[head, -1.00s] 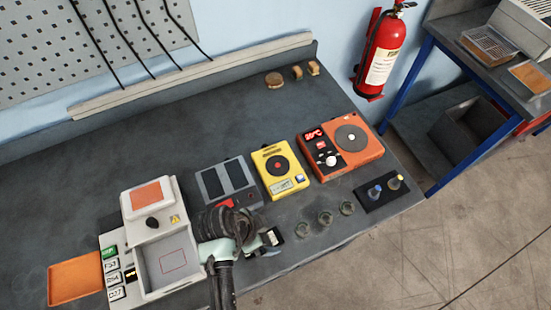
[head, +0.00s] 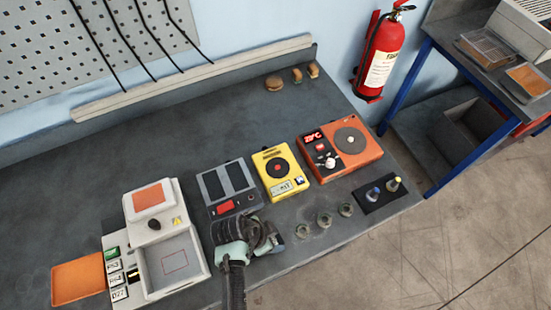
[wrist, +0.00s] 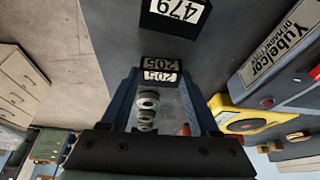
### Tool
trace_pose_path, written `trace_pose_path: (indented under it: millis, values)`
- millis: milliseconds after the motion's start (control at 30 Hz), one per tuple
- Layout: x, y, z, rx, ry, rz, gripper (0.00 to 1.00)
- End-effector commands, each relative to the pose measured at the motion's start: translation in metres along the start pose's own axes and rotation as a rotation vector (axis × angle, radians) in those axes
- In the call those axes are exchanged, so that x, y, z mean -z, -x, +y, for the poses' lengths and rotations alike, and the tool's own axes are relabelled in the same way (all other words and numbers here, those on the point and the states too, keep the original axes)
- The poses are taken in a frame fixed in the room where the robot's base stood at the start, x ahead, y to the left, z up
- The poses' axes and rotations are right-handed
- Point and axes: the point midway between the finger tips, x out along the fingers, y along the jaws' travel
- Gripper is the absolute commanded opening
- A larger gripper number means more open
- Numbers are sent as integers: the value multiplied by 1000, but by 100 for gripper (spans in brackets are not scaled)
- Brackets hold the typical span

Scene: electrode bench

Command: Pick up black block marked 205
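The black block marked 205 (wrist: 160,72) shows in the wrist view, its white 205 label on two faces. It sits between the tips of the two blue fingers of my gripper (wrist: 160,82), which are spread with narrow gaps beside it. A second black block marked 479 (wrist: 175,15) lies just beyond it, partly cut off by the frame edge. In the head view my gripper (head: 252,238) is low over the bench's front edge and hides both blocks.
Several metal rings (head: 324,219) stand right of my gripper, near a black stand (head: 383,194). A grey device (head: 229,187), yellow device (head: 280,171) and orange device (head: 340,150) stand behind. A white device (head: 165,240) is to the left.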

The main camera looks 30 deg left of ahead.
Motion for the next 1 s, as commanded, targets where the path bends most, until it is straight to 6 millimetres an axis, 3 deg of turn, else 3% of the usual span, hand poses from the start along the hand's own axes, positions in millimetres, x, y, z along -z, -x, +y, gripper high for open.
trace_pose_path:
  millis: [33,300,733,1000]
  values:
    - [0,0,0,0,0,0,47]
    - [0,0,0,0,0,0,0]
    - [3,5,-1,2,-1,2,0]
    - [15,33,-1,4,-3,3,0]
